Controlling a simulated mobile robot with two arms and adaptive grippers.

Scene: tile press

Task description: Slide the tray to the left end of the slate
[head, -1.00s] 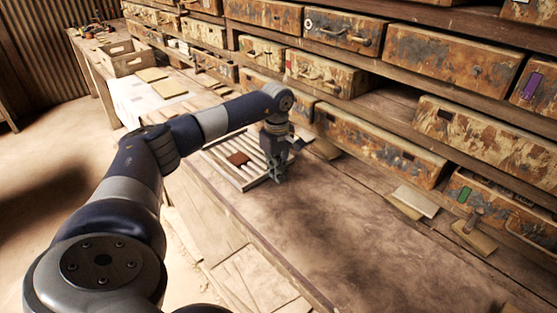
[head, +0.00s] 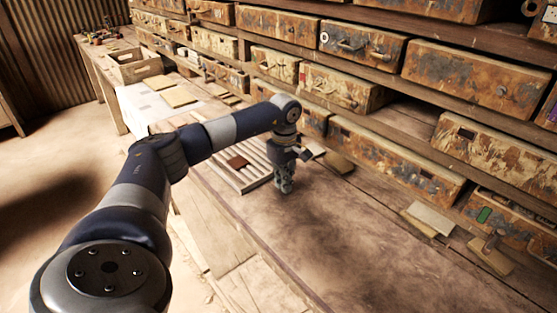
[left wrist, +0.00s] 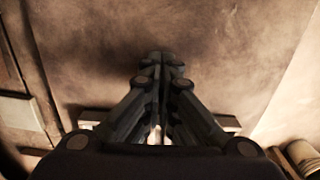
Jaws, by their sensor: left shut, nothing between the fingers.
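The tray (head: 258,183) is pale and slatted, with a square brown tile (head: 237,163) on it. It lies on the bench left of my left gripper in the head view. My left gripper (head: 285,188) is shut and empty, pointing down just right of the tray's right end. Whether its fingers touch the tray cannot be told. In the left wrist view the closed fingers (left wrist: 160,75) stand over the stained surface, and a pale bar (left wrist: 228,121) shows partly behind them. My arm hides part of the tray's far left side. I cannot tell the slate apart from the brown bench top.
Rusty drawers (head: 395,162) line the back of the bench (head: 350,235). Flat tiles (head: 430,218) lie at the right back. A wooden crate (head: 135,65) and pale boards (head: 178,96) are at the far left.

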